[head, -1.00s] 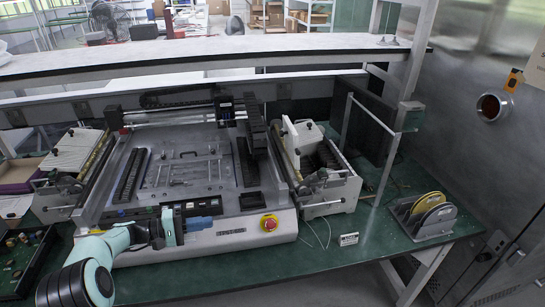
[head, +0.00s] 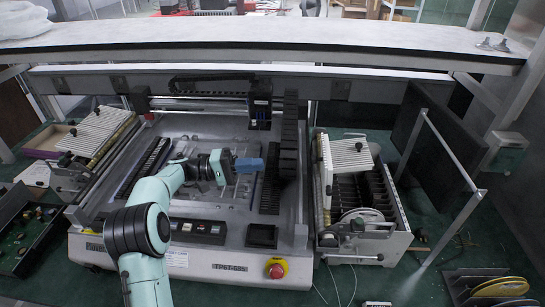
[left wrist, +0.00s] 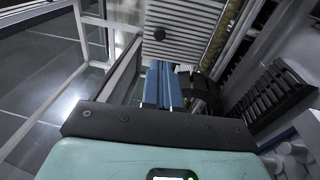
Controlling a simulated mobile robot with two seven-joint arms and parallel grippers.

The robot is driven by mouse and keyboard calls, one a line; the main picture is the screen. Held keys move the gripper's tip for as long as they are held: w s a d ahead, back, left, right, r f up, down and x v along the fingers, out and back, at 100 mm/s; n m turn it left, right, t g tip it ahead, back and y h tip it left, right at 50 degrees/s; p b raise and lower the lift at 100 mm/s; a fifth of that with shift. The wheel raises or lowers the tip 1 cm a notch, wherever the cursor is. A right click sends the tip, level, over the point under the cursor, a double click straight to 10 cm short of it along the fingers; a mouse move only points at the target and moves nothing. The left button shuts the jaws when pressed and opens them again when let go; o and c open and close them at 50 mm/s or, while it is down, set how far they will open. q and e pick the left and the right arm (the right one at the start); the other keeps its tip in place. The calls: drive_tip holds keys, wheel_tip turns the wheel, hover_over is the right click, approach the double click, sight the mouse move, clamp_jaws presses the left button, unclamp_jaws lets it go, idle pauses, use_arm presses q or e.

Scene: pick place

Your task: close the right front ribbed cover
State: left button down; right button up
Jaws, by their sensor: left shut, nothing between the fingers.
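The right ribbed cover (head: 348,154) is pale with dark knobs. It stands raised at the back left of the right feeder unit (head: 365,245), whose dark slots (head: 372,190) lie exposed. My left gripper (head: 250,165) has blue fingers, shut and empty. It is above the middle of the machine bed, left of the right unit and apart from it. The blue fingers also show in the left wrist view (left wrist: 163,87), below a ribbed panel with a black knob (left wrist: 183,28); I cannot tell from that view which cover this is. My right gripper is not in view.
A left ribbed cover (head: 95,132) lies tilted on the left unit. A black cable chain (head: 289,130) stands between my left gripper and the right unit. A metal frame (head: 450,150) rises at the right. A red button (head: 276,270) sits on the machine front.

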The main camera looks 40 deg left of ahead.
use_arm(q)
drive_tip(key=p+x, duration=0.2)
drive_tip(key=x, duration=1)
drive_tip(key=shift+d, duration=0.25)
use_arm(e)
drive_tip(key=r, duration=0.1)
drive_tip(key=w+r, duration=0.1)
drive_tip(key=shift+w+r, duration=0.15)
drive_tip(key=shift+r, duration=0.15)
use_arm(q)
drive_tip(key=shift+r, duration=0.15)
